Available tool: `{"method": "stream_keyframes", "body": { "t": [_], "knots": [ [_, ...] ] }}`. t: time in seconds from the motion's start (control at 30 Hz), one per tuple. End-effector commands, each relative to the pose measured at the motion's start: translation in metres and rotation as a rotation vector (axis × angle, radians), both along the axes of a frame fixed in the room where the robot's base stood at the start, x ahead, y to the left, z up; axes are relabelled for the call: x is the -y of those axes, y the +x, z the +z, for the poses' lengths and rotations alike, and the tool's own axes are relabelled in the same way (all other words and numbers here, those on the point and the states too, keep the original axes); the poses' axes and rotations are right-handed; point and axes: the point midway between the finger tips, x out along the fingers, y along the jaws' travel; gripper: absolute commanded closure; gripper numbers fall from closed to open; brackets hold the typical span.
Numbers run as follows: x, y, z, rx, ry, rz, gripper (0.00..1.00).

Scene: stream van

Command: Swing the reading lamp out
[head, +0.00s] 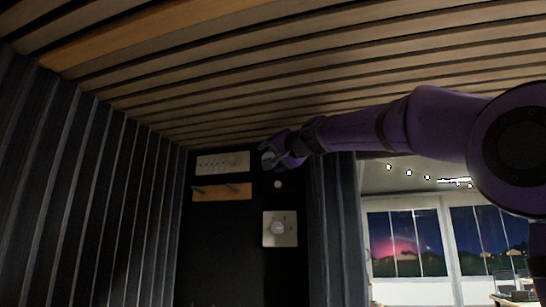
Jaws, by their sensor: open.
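My gripper (267,153) is at the end of my purple arm, high up in front of the dark back panel, close under the slatted ceiling. Its jaws are open. A pale grey part shows between or just behind the jaws; it may belong to the reading lamp, but the gripper covers much of it. A small white round piece (278,184) shows on the panel just below the gripper. I cannot tell if it is part of the lamp. I cannot tell whether the gripper touches anything.
On the dark panel (230,255) are a white switch plate (222,163), a wooden peg rail (222,192) and a square dial plate (280,229). Dark ribbed walls stand at left and right of it. The ceiling slats (250,65) are close above my arm. Windows (405,242) show at right.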

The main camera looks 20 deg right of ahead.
Motion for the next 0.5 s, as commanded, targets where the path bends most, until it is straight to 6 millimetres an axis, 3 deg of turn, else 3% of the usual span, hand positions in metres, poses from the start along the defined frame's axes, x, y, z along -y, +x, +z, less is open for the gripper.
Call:
{"method": "stream_keyframes", "body": {
  "t": [0.03,0.2,0.23,0.5],
  "knots": [
    [0.0000,-0.0001,0.0000,0.000,0.000,0.000,0.34],
    [0.0000,-0.0001,-0.0001,0.000,0.000,0.000,0.73],
    [0.0000,-0.0001,-0.0001,0.000,0.000,0.000,0.76],
    [-0.0007,-0.0002,0.0011,-0.036,0.027,0.004,0.76]
  ]
}}
